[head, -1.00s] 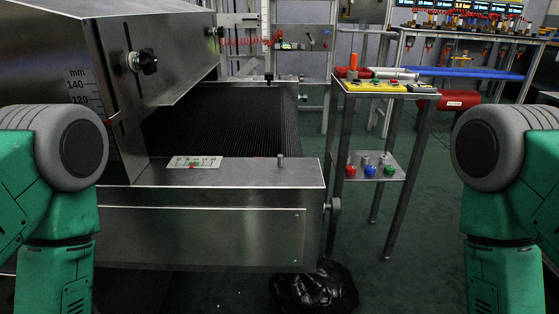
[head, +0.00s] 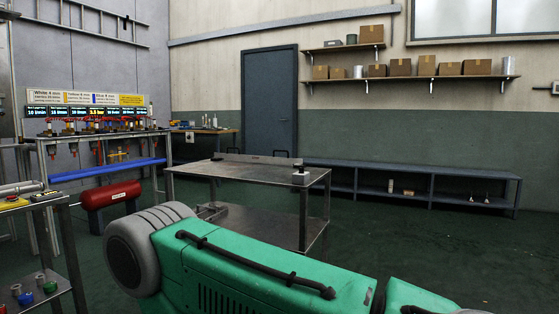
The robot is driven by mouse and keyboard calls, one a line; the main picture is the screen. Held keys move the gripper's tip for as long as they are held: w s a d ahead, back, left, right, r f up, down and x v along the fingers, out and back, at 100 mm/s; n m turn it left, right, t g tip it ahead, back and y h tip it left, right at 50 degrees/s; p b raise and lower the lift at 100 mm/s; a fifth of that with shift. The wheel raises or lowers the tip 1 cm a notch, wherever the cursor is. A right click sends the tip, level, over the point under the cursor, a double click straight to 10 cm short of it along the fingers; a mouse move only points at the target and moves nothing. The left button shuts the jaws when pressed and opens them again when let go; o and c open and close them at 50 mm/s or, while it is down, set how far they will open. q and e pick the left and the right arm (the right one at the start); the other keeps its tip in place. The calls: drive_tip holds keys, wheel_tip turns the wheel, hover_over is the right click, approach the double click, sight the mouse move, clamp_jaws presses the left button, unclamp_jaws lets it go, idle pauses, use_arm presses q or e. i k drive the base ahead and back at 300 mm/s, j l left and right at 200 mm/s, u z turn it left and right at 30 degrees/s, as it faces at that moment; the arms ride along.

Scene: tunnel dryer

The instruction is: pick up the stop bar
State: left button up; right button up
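Neither of my grippers is in view. One of my green arms crosses the lower foreground and hides part of the floor in front of the table.
A rack with hanging tools and displays (head: 95,140) stands at left, with a red cylinder (head: 110,194) below. A small stand (head: 50,203) is at the left edge. A low blue-grey bench (head: 420,172) runs along the back wall. The floor right of the table is clear.

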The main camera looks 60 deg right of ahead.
sight(288, 162)
drive_tip(key=z, duration=0.45)
drive_tip(key=i+j+z, duration=0.1)
drive_tip(key=z, duration=0.35)
drive_tip(key=i+z, duration=0.1)
drive_tip(key=z, duration=0.35)
drive_tip(key=j+z, duration=0.15)
drive_tip(key=z, duration=0.3)
